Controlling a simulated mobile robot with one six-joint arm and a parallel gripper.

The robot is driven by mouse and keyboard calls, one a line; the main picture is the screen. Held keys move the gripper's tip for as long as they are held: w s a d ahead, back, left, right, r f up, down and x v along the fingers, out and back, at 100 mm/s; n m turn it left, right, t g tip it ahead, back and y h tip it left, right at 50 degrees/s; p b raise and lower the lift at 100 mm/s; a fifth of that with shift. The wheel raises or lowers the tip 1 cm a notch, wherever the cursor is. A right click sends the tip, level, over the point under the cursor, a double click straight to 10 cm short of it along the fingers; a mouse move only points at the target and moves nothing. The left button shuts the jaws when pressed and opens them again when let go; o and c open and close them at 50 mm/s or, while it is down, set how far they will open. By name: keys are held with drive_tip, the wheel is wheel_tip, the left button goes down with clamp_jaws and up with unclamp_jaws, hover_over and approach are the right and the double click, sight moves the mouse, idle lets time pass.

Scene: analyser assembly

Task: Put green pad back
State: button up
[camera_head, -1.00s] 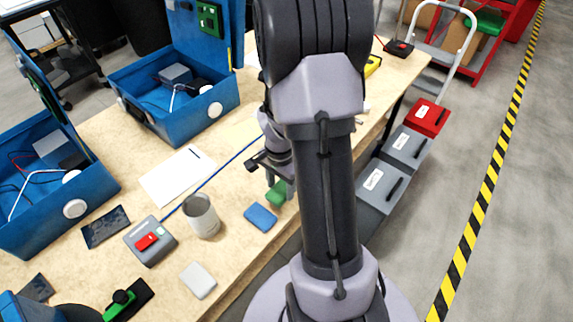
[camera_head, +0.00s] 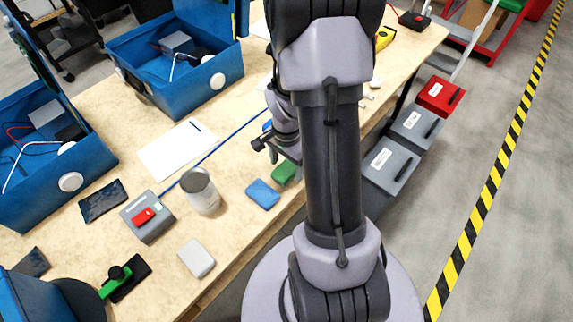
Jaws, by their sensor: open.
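The green pad (camera_head: 284,173) lies on the wooden table near its right edge, just behind the blue pad (camera_head: 262,194). My gripper (camera_head: 270,153) is open, just above and behind the green pad. One finger shows close to the pad's back edge; my arm hides the rest, so I cannot tell whether it touches. The white pad (camera_head: 197,258) lies nearer the front of the table.
A grey cup (camera_head: 201,192), a grey box with a red switch (camera_head: 147,217) and a paper sheet (camera_head: 177,148) are on the table (camera_head: 235,225). Open blue cases (camera_head: 185,95) stand behind. Grey and red boxes (camera_head: 390,167) sit right of the table.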

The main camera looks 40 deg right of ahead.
sight(287, 169)
wheel_tip(287, 169, up, 12)
drive_tip(key=p, duration=0.6)
drive_tip(key=w+a+r+n+t, duration=0.2)
drive_tip(key=a+r+n, duration=0.2)
drive_tip(key=a+r, duration=0.55)
drive_tip(key=s+a+r+n+t+y, duration=0.1)
drive_tip(key=s+a+r+n+t, duration=0.1)
drive_tip(key=s+a+r+n, duration=0.2)
drive_tip(key=s+a+r+n+t+y, duration=0.1)
drive_tip(key=s+a+r+n, duration=0.3)
drive_tip(key=a, duration=0.6)
wheel_tip(287, 169, up, 3)
drive_tip(key=shift+s+a+f+n+t+b, duration=0.2)
drive_tip(key=shift+s+n+t+b, duration=0.15)
drive_tip(key=shift+s, duration=0.2)
